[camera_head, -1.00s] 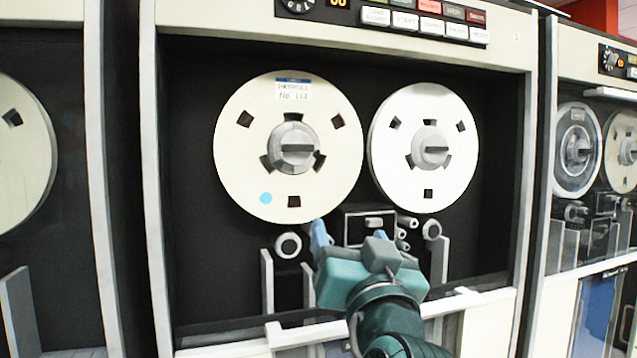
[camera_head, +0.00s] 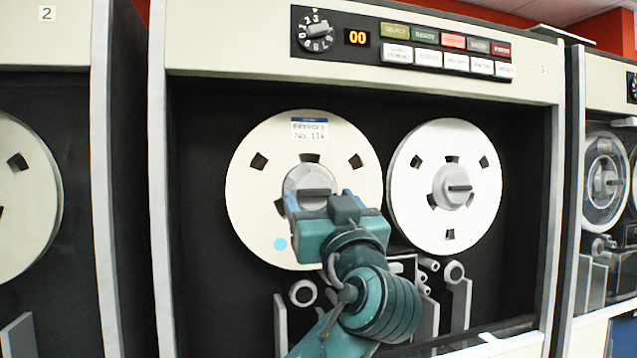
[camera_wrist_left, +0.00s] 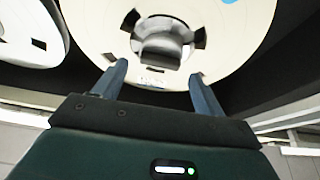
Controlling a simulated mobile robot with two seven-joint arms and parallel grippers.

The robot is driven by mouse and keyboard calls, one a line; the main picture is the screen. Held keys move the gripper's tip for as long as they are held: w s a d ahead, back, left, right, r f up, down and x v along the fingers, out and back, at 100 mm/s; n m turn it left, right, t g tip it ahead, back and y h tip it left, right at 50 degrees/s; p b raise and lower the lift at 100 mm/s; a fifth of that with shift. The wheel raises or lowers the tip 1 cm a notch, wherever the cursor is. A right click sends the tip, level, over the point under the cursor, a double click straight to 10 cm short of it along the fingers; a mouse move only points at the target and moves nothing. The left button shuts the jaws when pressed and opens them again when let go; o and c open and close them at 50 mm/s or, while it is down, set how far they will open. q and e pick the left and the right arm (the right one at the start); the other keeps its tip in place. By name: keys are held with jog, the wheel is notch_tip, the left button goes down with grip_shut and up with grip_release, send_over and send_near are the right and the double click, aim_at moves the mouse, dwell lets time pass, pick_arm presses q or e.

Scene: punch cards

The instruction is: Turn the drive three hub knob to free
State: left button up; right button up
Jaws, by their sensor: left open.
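The left reel (camera_head: 245,200) on the middle tape drive is cream, with a blue-and-white label and a blue dot. Its grey hub knob (camera_head: 310,181) has a raised bar that lies about level. My left gripper (camera_head: 319,199) is open in front of the lower part of this hub and hides some of it. In the left wrist view, the hub knob (camera_wrist_left: 160,45) shows ahead of the gap between the open fingers (camera_wrist_left: 158,72); I cannot tell whether they touch it. The right reel's hub knob (camera_head: 453,186) also has a level bar. My right gripper is not in view.
A dial (camera_head: 316,31), an orange "00" display (camera_head: 357,38) and rows of buttons (camera_head: 446,50) run above the reels. Grey rollers (camera_head: 302,292) and guide posts stand below. A drive marked 2 (camera_head: 47,13) is at left, another drive at right.

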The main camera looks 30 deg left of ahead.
pick_arm(q)
jog(key=shift+x, duration=1.1)
jog(key=shift+f, duration=0.15)
jog(key=c, duration=0.9)
